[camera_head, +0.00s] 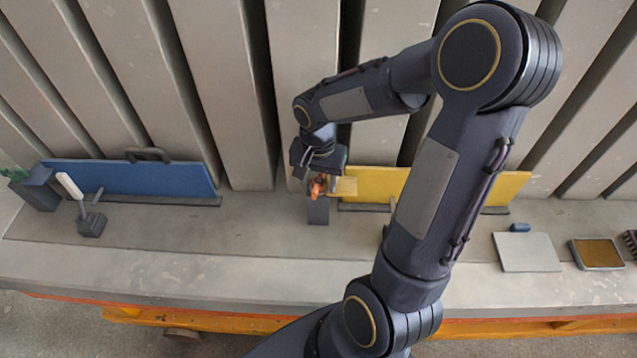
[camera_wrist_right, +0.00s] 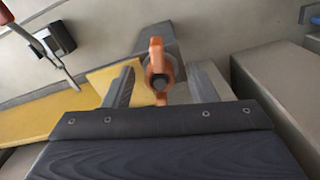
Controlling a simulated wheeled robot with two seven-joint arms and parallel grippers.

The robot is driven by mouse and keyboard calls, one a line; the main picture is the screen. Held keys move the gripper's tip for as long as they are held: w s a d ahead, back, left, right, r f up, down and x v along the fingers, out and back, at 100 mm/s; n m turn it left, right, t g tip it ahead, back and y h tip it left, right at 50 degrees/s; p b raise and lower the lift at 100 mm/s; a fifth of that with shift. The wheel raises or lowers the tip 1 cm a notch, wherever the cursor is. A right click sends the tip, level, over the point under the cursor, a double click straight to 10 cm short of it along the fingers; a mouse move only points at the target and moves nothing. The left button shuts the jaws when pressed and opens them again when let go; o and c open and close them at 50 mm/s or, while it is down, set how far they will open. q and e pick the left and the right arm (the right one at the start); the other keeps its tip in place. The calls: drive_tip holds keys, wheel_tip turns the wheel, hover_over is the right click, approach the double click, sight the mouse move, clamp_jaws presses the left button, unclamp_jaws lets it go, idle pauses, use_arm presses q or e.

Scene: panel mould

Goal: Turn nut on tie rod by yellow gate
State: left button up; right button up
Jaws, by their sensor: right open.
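The yellow gate (camera_head: 375,184) stands upright on the bench against the grey panels. An orange wing nut (camera_head: 318,186) sits by the gate's left end, above a small dark block (camera_head: 318,211). In the right wrist view the nut (camera_wrist_right: 157,70) shows two wings around a grey rod end (camera_wrist_right: 160,81). My right gripper (camera_head: 321,172) is at the nut, partly hiding it in the head view. In the wrist view its two fingers (camera_wrist_right: 163,88) are apart on either side of the nut, with gaps to it. The left gripper is not in view.
A blue gate (camera_head: 130,177) with a dark handle stands at the left, near a white-handled tool on a dark base (camera_head: 90,224). A pale plate (camera_head: 526,252) and a brown-topped tray (camera_head: 598,253) lie at the right.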

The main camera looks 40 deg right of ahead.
clamp_jaws()
drive_tip(key=shift+f+m+b, duration=0.15)
drive_tip(key=shift+m+b, duration=0.45)
drive_tip(key=shift+m, duration=0.2)
drive_tip(key=shift+w+m, duration=0.1)
drive_tip(key=shift+m, duration=0.5)
drive_tip(key=shift+r+m, duration=0.2)
drive_tip(key=shift+m, duration=0.2)
drive_tip(key=shift+f+m+b, duration=0.1)
drive_tip(key=shift+m+b, duration=0.5)
drive_tip(key=shift+m, duration=1.1)
